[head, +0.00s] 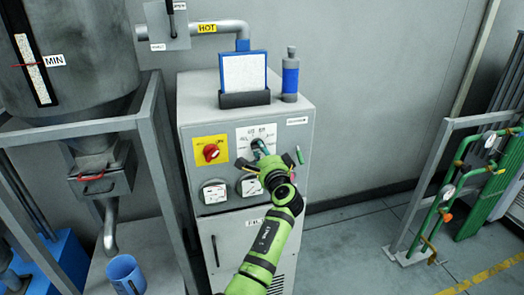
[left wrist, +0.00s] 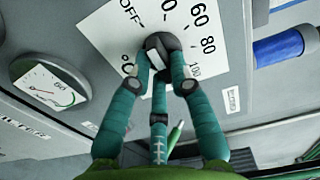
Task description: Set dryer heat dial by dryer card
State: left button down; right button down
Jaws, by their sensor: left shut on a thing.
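The grey dryer cabinet (head: 245,235) stands against the wall. Its heat dial (left wrist: 160,42) is a dark knob on a white scale plate (head: 270,132), which reads OFF, 60, 80 and 100 in the left wrist view. My left gripper (head: 259,150) is shut on the dial, with its teal fingers (left wrist: 162,75) around the knob. The fingers partly hide the dial, and I cannot tell its exact setting. The dryer card (head: 243,72), white with a blue frame, stands in a black holder on the cabinet; its text is too small to read. My right gripper is not in view.
A red switch on a yellow plate (head: 209,150) and two gauges (head: 214,193) sit near the dial. A blue and grey bottle (head: 290,76) stands beside the card. A hopper in a grey frame (head: 70,126) is at left; green pipework (head: 445,205) is at right.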

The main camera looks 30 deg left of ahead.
pick_arm(q)
jog(key=shift+s+a+m+p, duration=0.1)
jog(key=shift+m+p, duration=1.5)
jog(key=shift+m, duration=1.4)
jog(key=shift+f, duration=0.1)
jog(key=c, duration=1.1)
grip_release()
jog(key=v, duration=1.2)
